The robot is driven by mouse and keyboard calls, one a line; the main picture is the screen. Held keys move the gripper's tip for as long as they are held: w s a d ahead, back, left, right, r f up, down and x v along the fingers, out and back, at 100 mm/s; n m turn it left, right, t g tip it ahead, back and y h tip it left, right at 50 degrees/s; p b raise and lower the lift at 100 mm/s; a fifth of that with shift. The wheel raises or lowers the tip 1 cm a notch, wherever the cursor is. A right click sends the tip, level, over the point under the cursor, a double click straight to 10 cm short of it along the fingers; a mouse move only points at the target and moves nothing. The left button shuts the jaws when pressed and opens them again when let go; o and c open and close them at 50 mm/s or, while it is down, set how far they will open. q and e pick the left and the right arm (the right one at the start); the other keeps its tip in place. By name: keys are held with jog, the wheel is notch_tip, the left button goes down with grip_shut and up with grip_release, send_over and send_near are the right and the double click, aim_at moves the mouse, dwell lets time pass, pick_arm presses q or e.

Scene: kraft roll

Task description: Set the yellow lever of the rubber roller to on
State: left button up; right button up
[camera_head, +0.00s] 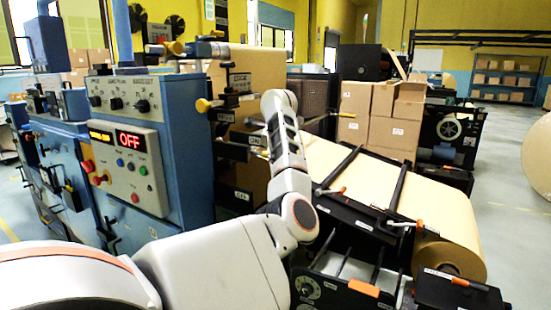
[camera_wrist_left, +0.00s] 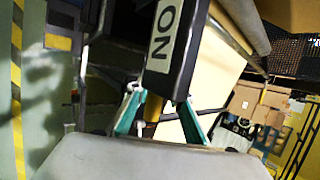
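A yellow-handled lever (camera_head: 205,105) sticks out to the left beside small dark label plates, just right of the blue control cabinet in the head view. I cannot read which roller it belongs to. My left arm (camera_head: 288,150) rises to the right of it, and its gripper is hidden there. In the left wrist view, the teal fingers of my left gripper (camera_wrist_left: 158,118) are spread apart. A dark plate with a white ON label (camera_wrist_left: 164,35) lies just beyond them, its end near the fingertips. A small pale part shows between the fingers; I cannot tell what it is. My right gripper is out of view.
The blue cabinet (camera_head: 185,150) has a panel with a red OFF display (camera_head: 131,140). A kraft paper roll (camera_head: 450,250) sits in the machine at right, with black bars over the web. Stacked cartons (camera_head: 370,120) stand behind. Open floor lies at far right.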

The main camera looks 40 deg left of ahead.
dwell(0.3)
pick_arm(q)
jog(key=v, duration=1.2)
jog(key=shift+s, duration=0.1)
